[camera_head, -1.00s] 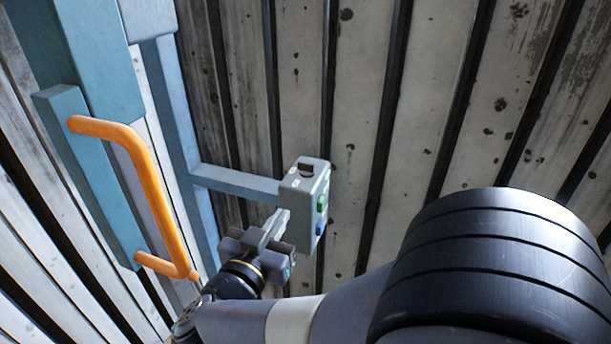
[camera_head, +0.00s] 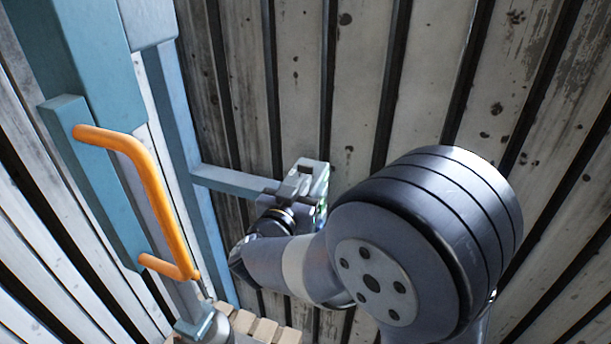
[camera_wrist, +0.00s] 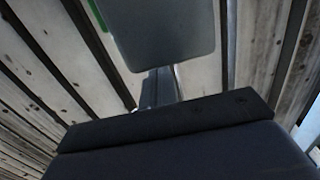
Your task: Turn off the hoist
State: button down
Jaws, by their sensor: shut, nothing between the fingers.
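The grey hoist control box (camera_head: 316,172) hangs on the end of a blue bracket (camera_head: 236,180) in the head view. A sliver of green shows on its right side, and my arm hides its lower part. My gripper (camera_head: 297,183) is in front of the box, and its fingertips are hard to make out there. In the wrist view, the box's plain grey face (camera_wrist: 165,35) fills the top middle, with a green button edge (camera_wrist: 97,15) at upper left. My shut fingers (camera_wrist: 158,88) point toward the box; I cannot tell whether they touch it.
An orange handle (camera_head: 155,190) on a blue post (camera_head: 85,60) stands at the left. A slatted, stained wall (camera_head: 430,70) lies behind. Beige blocks (camera_head: 265,330) show at the bottom. The space right of the box is partly filled by my arm.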

jog(key=shift+x, duration=1)
jog(key=shift+d+f+y, duration=0.1)
jog(key=shift+d+y, duration=0.05)
jog(key=shift+y, duration=0.15)
